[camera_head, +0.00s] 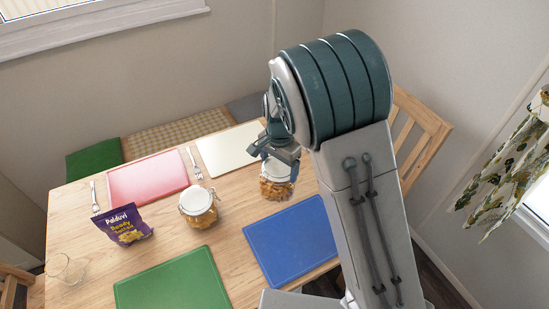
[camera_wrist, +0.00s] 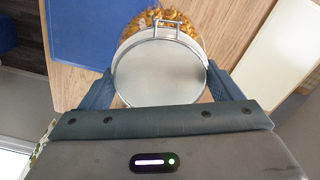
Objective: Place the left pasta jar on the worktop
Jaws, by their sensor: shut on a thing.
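Two glass pasta jars with pale round lids are in the head view. One pasta jar (camera_head: 198,207) stands upright on the wooden table (camera_head: 235,228), apart from my gripper. The other pasta jar (camera_head: 275,187) is to its right, under my gripper (camera_head: 277,158). My gripper is shut on this jar, with one finger on each side of its lid. In the wrist view its lid (camera_wrist: 160,75) lies between my fingers, with the wire clasp and pasta beyond. I cannot tell whether this jar touches the table. No worktop is recognisable in either view.
Around the held jar lie a blue mat (camera_head: 291,240) and a cream mat (camera_head: 228,148). A red mat (camera_head: 148,178), a green mat (camera_head: 173,283), a purple packet (camera_head: 123,226) and a glass (camera_head: 66,268) are further left. A wooden chair (camera_head: 425,130) stands behind my arm.

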